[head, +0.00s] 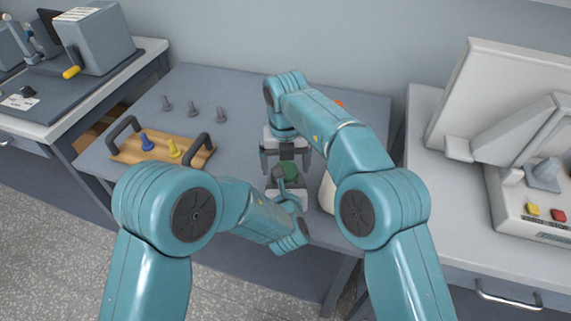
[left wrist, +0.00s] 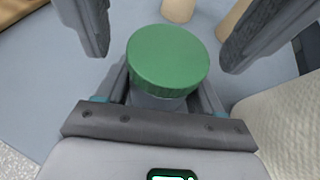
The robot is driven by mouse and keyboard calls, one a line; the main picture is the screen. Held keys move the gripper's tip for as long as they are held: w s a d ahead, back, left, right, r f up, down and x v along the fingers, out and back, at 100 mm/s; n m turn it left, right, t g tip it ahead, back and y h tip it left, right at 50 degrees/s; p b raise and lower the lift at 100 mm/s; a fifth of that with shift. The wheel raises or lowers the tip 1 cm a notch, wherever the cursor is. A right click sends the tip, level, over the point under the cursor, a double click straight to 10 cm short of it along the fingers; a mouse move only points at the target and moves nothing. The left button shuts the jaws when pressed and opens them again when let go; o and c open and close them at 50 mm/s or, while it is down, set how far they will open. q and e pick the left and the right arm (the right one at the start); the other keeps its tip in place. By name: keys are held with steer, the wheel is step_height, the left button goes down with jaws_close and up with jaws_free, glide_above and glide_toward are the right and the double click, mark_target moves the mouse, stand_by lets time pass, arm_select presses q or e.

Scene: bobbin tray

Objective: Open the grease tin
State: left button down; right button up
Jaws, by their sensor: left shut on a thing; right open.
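The grease tin is a grey can with a ribbed green lid (head: 290,170). It also shows from above in the left wrist view, where the green lid (left wrist: 168,58) hides most of the grey body (left wrist: 158,102). My left gripper (head: 288,184) is shut on the tin's body, below the lid. The tin looks roughly upright. My right gripper (head: 285,160) is open above the tin, pointing down. In the left wrist view its two fingers (left wrist: 167,45) stand on either side of the lid, with a gap visible on each side. Whether the tin touches the table is hidden.
A wooden tray (head: 127,153) with dark handles holds a blue bobbin (head: 147,141) and a yellow bobbin (head: 174,148). Three grey bobbins (head: 193,109) stand behind it. A pale object (head: 327,194) is beside the tin, partly behind my right arm.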

steer(key=shift+f, duration=0.35)
steer(key=c, duration=1.1)
steer(key=n, duration=1)
steer(key=o, duration=1.2)
steer(key=shift+c, duration=0.2)
